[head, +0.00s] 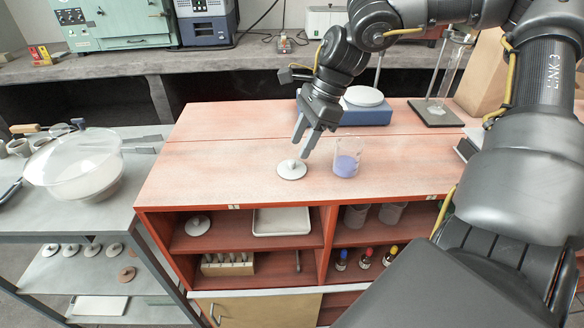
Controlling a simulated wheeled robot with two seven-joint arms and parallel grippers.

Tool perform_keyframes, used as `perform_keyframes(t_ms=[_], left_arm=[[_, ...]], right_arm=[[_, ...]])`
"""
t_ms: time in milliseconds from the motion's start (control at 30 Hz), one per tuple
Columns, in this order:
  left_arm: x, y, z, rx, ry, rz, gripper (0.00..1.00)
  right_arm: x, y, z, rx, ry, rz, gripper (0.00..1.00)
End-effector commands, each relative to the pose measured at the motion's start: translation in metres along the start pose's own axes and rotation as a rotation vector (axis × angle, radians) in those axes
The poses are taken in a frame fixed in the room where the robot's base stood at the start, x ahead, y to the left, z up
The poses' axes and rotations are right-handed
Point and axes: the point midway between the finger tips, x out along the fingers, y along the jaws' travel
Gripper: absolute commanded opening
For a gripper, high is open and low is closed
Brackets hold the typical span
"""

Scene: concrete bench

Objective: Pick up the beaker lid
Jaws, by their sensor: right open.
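The beaker lid (287,173), a small pale disc with a central knob, lies on the red-orange bench top. A glass beaker (346,160) with blue-violet contents stands uncovered just right of it. My right gripper (303,142) reaches down from above, its two fingers apart and empty. Its fingertips appear just above and slightly right of the lid's knob, with a small gap showing. My left gripper is not in view.
A blue device with a round white plate (363,97) stands behind the gripper. A stand with glassware (436,112) is at the back right. A large glass vessel (75,172) sits on the left grey table. The bench top left of the lid is clear.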

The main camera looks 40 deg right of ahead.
Motion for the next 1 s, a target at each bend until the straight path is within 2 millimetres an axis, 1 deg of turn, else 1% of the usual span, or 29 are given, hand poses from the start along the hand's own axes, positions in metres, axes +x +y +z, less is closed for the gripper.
perform_keyframes(t_ms=[100, 200, 300, 400, 600, 900, 1000], left_arm=[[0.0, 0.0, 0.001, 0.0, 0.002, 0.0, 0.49], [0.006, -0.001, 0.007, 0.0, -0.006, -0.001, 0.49], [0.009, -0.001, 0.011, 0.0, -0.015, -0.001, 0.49], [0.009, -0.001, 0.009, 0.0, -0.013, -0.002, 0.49], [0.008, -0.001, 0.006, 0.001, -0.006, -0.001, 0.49], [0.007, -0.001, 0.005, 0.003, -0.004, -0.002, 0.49], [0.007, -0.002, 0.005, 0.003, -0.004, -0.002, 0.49]], right_arm=[[0.018, 0.003, 0.0, 0.002, 0.002, 0.007, 0.4], [0.033, 0.003, 0.001, 0.001, 0.002, 0.006, 0.4], [0.042, 0.003, 0.001, 0.001, 0.002, 0.004, 0.4], [0.046, 0.003, 0.001, 0.001, 0.001, 0.003, 0.4], [0.046, 0.003, 0.001, 0.001, 0.001, 0.002, 0.4], [0.046, 0.003, 0.001, 0.001, 0.001, 0.002, 0.01], [0.046, 0.003, 0.001, 0.001, 0.001, 0.002, 0.0]])
